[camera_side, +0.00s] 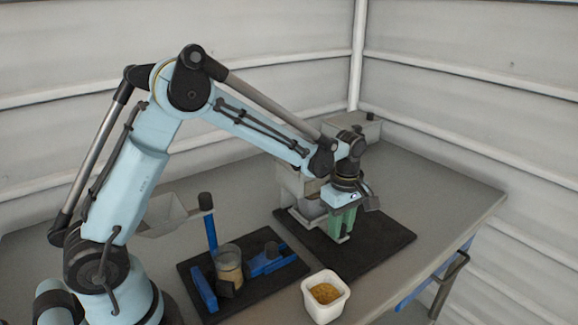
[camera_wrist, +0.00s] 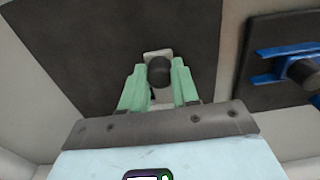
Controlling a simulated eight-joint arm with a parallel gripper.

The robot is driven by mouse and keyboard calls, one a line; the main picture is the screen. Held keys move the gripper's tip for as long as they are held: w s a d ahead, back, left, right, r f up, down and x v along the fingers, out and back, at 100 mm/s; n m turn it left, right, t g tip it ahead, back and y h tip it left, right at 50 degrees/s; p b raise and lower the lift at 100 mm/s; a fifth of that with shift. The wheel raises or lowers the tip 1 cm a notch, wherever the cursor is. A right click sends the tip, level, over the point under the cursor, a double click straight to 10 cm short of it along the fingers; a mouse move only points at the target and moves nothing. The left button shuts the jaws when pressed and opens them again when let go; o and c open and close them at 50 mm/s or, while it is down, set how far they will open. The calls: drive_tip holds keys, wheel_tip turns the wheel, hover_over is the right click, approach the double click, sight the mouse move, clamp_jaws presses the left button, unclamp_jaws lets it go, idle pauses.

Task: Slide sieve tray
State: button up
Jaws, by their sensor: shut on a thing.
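My gripper (camera_side: 343,234) is at the grey hopper unit (camera_side: 292,184) on the right black mat, its green fingers pointing down. In the wrist view, the fingers (camera_wrist: 159,75) are shut on a round black knob (camera_wrist: 159,68). The knob stands on a pale plate (camera_wrist: 156,54), which looks like the handle end of the sieve tray. In the side view a pale edge (camera_side: 344,240) shows at the fingertips. The fingers hide the knob there, and most of the tray cannot be seen.
The right black mat (camera_side: 385,240) has bare room right of the gripper. A white tub of yellowish grains (camera_side: 325,296) stands in front. Left is a dark board (camera_side: 285,268) with blue fixtures and a jar (camera_side: 229,265) of brown material. A grey funnel (camera_side: 165,216) is behind it.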

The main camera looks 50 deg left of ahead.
drive_tip(key=shift+s+d, duration=0.1)
drive_tip(key=shift+d, duration=3.85)
drive_tip(key=o, duration=0.7)
wheel_tip(320, 180, up, 7)
drive_tip(key=shift+a, duration=0.1)
drive_tip(key=s+a+r+m+t, duration=0.2)
drive_tip(key=s+a+m+t, duration=0.1)
drive_tip(key=s+m, duration=0.5)
drive_tip(key=s+a+r+m+t, duration=0.2)
drive_tip(key=s+a+m+t, duration=0.2)
drive_tip(key=s+a+m, duration=0.2)
drive_tip(key=s+m, duration=0.2)
drive_tip(key=m, duration=0.1)
drive_tip(key=shift+a+m, duration=0.2)
drive_tip(key=shift+m, duration=0.1)
